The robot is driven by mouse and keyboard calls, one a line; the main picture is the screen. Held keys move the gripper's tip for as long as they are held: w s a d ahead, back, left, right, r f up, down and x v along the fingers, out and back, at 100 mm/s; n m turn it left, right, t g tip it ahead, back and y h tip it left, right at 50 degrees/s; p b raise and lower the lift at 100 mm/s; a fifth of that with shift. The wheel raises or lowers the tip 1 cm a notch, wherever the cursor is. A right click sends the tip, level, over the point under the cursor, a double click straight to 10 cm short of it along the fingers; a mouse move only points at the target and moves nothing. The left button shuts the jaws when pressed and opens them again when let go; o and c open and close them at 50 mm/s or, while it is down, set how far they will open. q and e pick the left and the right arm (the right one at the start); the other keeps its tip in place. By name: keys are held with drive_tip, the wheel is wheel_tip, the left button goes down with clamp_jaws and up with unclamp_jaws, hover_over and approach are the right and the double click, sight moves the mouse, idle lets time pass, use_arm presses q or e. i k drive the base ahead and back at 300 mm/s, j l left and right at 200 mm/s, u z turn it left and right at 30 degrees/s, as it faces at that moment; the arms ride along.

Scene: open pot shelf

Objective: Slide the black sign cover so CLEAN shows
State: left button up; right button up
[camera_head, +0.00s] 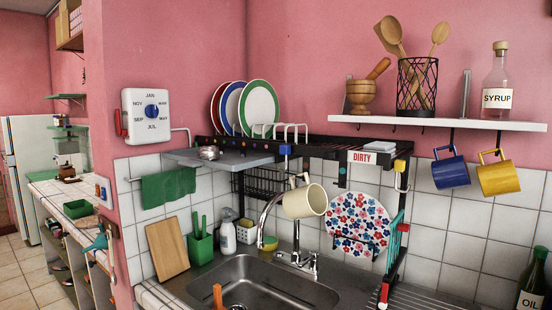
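A small white sign (363,157) reads DIRTY in red letters. It is on the front of the black rack shelf above the sink. A black piece (384,160) sits right beside the lettering and looks like the sign cover; it is small and partly blends with the black rack. The word CLEAN does not show. Neither of my grippers is in the head view.
A cream mug (305,201) hangs below the shelf over the sink (250,285), near the tall faucet (266,212). A floral plate (358,224) stands below the sign. Blue (450,172) and yellow (497,177) mugs hang right of it.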

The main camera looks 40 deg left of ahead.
sight(338, 155)
drive_tip(key=u, duration=0.85)
drive_tip(key=i+j+u, duration=0.1)
drive_tip(key=j, duration=0.3)
drive_tip(key=i+j, duration=0.1)
drive_tip(key=j, duration=0.25)
drive_tip(key=i+j+u, duration=0.15)
drive_tip(key=j, duration=0.25)
drive_tip(key=j+u, duration=0.1)
drive_tip(key=j, duration=0.25)
drive_tip(key=i, duration=0.05)
